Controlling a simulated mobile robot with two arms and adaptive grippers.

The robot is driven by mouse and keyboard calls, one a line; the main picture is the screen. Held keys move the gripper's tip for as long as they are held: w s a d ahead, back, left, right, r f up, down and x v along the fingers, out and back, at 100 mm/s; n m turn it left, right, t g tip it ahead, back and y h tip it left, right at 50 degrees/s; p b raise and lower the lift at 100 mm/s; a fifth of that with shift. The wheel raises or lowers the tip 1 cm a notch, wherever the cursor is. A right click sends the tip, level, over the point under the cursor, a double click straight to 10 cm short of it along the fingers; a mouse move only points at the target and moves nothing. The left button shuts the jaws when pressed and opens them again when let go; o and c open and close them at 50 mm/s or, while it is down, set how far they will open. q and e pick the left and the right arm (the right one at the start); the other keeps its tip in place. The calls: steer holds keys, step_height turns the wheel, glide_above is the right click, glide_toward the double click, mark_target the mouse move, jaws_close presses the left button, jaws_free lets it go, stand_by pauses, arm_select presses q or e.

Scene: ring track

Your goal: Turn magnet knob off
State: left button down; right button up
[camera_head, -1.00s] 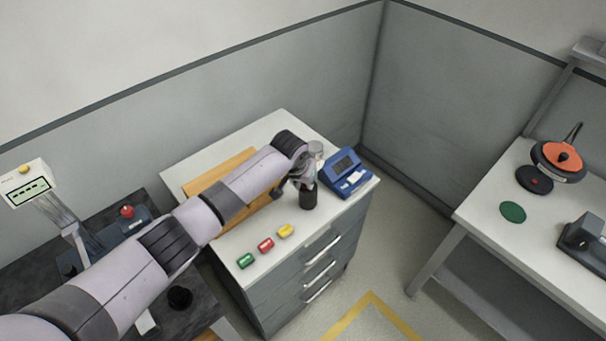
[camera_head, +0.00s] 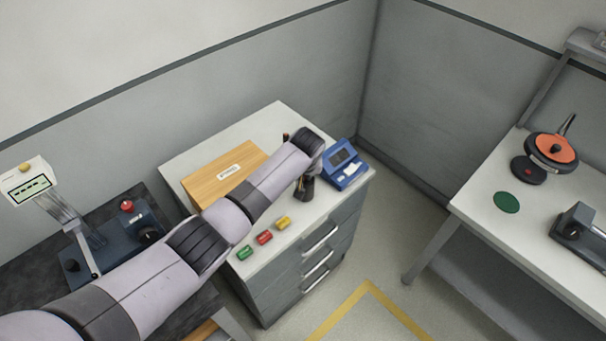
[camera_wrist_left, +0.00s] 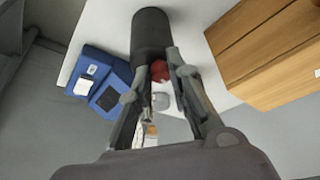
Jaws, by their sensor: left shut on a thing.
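My left gripper (camera_head: 306,180) is over the right end of the grey drawer cabinet. In the left wrist view its fingers (camera_wrist_left: 158,62) close on a dark cylinder (camera_wrist_left: 150,32); a red rounded part shows between them. The cylinder shows in the head view (camera_head: 304,193), partly covered by the gripper; I cannot tell whether it touches the top. On the dark bench at left, a control unit has a black knob (camera_head: 150,234), another black knob (camera_head: 72,265) and a red button (camera_head: 127,205). I cannot read which knob is the magnet's. My right gripper is out of view.
The cabinet top (camera_head: 275,113) holds a wooden box (camera_head: 215,175), a blue device (camera_head: 346,165) and green, red and yellow pieces (camera_head: 264,238). A display (camera_head: 30,188) stands on the left bench. Floor between is open.

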arm_select(q)
steer(key=c, duration=1.5)
jaws_free()
steer(key=shift+r, duration=0.1)
steer(key=v, duration=1.2)
